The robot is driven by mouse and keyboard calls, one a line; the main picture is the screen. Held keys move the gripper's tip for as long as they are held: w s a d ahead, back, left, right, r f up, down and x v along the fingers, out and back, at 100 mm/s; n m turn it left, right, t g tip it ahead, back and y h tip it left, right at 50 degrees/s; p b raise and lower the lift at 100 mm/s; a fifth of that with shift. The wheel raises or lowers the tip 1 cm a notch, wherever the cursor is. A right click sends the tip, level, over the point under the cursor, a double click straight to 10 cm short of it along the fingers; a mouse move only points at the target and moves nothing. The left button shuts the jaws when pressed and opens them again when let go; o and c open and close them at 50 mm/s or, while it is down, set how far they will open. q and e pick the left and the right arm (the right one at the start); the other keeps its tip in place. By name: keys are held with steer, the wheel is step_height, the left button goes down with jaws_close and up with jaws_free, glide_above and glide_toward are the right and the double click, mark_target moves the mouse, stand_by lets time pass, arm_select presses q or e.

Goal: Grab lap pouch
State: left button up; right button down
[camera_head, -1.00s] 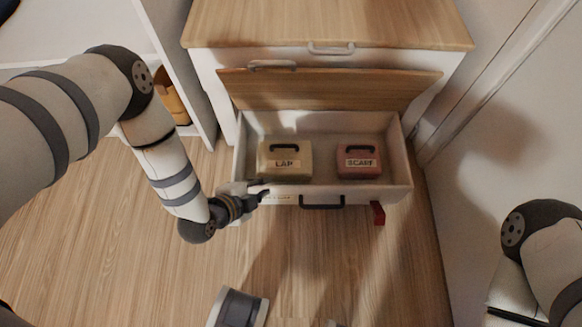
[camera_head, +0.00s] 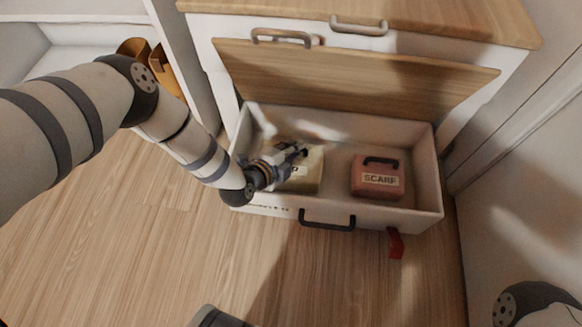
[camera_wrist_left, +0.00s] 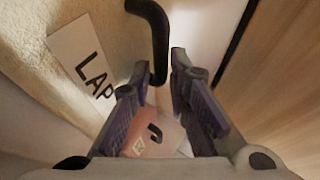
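The lap pouch (camera_head: 311,176) is a beige block with a white label, lying in the left part of the open drawer (camera_head: 435,175). My left gripper (camera_head: 298,152) is over its top and hides much of it. In the left wrist view the pouch (camera_wrist_left: 35,75) fills the left side, with the "LAP" label (camera_wrist_left: 82,62) close by. Its black handle (camera_wrist_left: 156,35) reaches down between the fingertips of the left gripper (camera_wrist_left: 160,62). The fingers are apart; I cannot tell whether they touch the handle. My right gripper is out of view.
A pink scarf pouch (camera_head: 377,178) lies right of the lap pouch, with bare drawer floor between them. A tilted wooden panel (camera_head: 370,80) rises behind the drawer. A black handle (camera_head: 327,221) and a red tab (camera_head: 395,243) are at the drawer front.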

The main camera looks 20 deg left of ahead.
arm_select(q)
steer(key=shift+w, duration=0.1)
jaws_close()
